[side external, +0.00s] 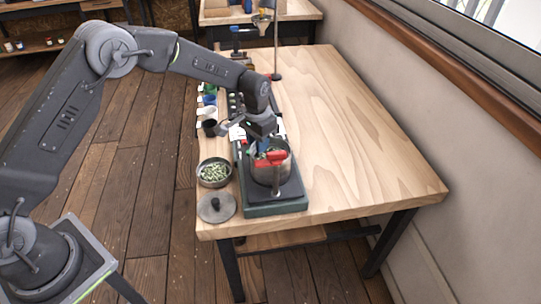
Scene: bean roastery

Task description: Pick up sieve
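My gripper (258,142) points down over the near left part of the wooden table. It is just above a metal pot (285,172), and I cannot tell whether it touches anything. The fingers are small and partly hidden, so open or shut does not show. The pot stands on a dark, flat green-edged device (283,209). A red part (276,156) shows at the pot's rim, with a pale handle-like piece hanging down the front. I cannot make out for sure which thing is the sieve.
A round bowl of green beans (213,170) and a grey knobbed lid (216,208) lie left of the device. Several small cups (208,112) line the left edge. A stand (276,50) rises at the back. The table's right side (350,140) is clear, beside a wall.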

